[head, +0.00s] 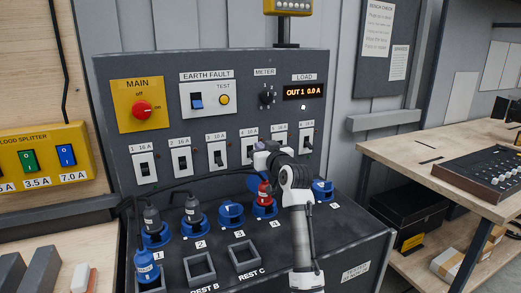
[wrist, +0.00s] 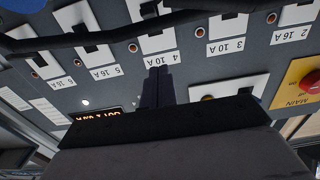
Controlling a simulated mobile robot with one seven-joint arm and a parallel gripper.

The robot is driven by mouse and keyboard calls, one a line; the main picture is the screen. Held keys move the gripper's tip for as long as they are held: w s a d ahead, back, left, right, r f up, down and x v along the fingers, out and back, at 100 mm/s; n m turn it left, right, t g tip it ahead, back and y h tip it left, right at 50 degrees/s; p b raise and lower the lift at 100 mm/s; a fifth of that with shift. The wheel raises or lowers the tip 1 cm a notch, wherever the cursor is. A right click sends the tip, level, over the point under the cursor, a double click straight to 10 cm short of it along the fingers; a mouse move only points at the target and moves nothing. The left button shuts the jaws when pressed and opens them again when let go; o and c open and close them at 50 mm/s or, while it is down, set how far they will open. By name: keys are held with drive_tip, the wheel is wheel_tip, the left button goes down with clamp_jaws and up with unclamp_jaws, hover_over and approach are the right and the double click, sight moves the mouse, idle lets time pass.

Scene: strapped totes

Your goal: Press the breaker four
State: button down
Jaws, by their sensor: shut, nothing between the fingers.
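Breaker four (head: 247,151) is a white plate with a dark toggle, in the row across the grey panel in the head view. It also shows in the wrist view (wrist: 157,43), upside down, labelled "4 10 A". My gripper (head: 262,152) is shut and empty, close beside breaker four on its right in the head view, partly covering the breaker to its right. In the wrist view my fingertips (wrist: 158,72) overlap the lower edge of the "4 10 A" label. I cannot tell whether they touch the panel.
Breaker three (head: 216,156) and breaker five (wrist: 96,53) flank it. Above are the red MAIN knob (head: 142,110), earth fault box (head: 207,96) and load display (head: 306,92), reading "OUT 1 0.0 A". Blue sockets (head: 231,214) and plugs sit below. A dark cable crosses the wrist view.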

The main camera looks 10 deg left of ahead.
drive_tip(key=s+d+f+b, duration=0.2)
drive_tip(key=s+f, duration=0.2)
drive_tip(key=f, duration=0.2)
drive_tip(key=shift+s+d, duration=0.4)
